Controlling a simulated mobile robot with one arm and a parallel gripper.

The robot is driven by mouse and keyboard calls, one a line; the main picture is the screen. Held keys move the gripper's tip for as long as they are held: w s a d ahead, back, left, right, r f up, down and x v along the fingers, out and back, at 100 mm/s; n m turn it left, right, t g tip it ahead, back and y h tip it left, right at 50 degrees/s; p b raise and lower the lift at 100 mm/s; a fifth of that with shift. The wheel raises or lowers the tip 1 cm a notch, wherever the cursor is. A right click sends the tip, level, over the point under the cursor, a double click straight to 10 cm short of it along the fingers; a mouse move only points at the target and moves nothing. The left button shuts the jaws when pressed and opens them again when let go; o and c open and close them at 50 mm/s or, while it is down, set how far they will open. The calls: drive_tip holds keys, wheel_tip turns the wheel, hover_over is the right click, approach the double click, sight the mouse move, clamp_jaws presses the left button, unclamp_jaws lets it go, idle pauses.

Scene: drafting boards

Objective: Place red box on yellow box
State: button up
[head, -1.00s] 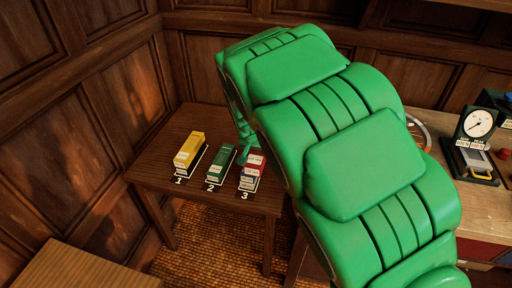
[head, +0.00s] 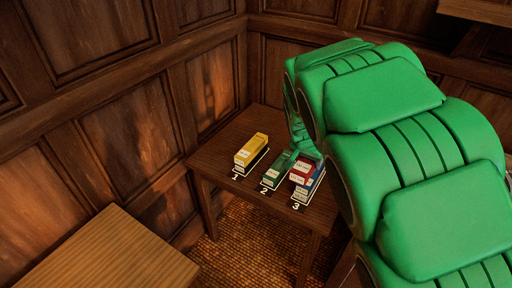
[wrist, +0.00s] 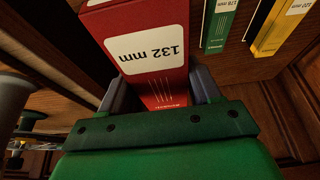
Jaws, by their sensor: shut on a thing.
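My gripper (wrist: 160,90) is shut on the red box (wrist: 150,45), labelled 132 mm, with a finger on each side. In the head view the red box (head: 302,170) is at place 3, over a blue box (head: 309,187); I cannot tell whether they touch. The yellow box (head: 252,148) lies at place 1, its top clear. It also shows in the wrist view (wrist: 280,30) at the upper right. My arm hides most of the gripper in the head view.
A green box (head: 279,168) lies at place 2, between the yellow and red boxes. The small dark wooden table (head: 222,150) stands in a panelled corner. Another wooden top (head: 110,255) is at the lower left. Above the boxes is free room.

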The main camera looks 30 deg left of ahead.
drive_tip(key=w+a, duration=0.1)
drive_tip(key=a, duration=0.8)
hover_over(252, 145)
drive_tip(key=s, duration=0.2)
drive_tip(key=shift+d+f, duration=0.15)
drive_tip(key=shift+f, duration=4.55)
drive_tip(key=shift+w+f, duration=0.1)
drive_tip(key=shift+f, duration=0.05)
drive_tip(key=shift+f, duration=1.65)
drive_tip(key=shift+f, duration=0.1)
